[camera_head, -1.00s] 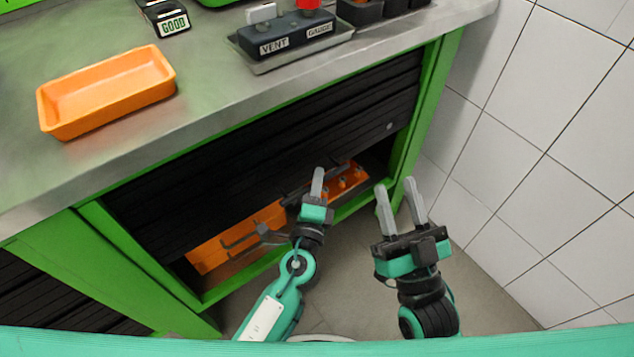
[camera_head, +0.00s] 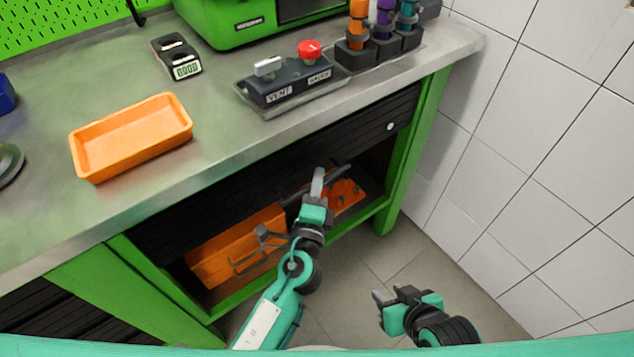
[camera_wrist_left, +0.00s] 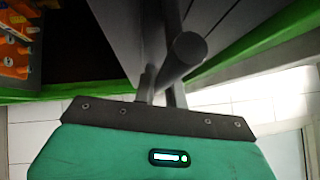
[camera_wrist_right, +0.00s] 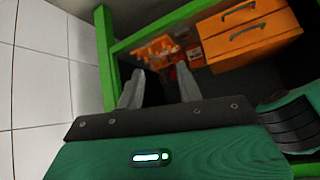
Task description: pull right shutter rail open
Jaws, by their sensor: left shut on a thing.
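The right shutter (camera_head: 270,170), made of dark slats, sits under the bench top and is partly raised, with an opening below it. Its dark rail (camera_head: 338,171) runs along the lower edge. My left gripper (camera_head: 318,178) is shut on the rail near its middle. In the left wrist view the rail (camera_wrist_left: 185,52) shows as a grey round bar at the fingers, which it partly hides. My right gripper (camera_head: 386,296) is open and empty, low and to the right, in front of the cabinet. The right wrist view shows its two fingers (camera_wrist_right: 158,90) apart.
Orange drawers (camera_head: 235,250) and an orange holder (camera_head: 345,195) stand inside the cabinet. The green frame post (camera_head: 415,150) bounds the opening at right, near a white tiled wall (camera_head: 540,150). An orange tray (camera_head: 130,137) and a valve block (camera_head: 288,85) are on the bench top.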

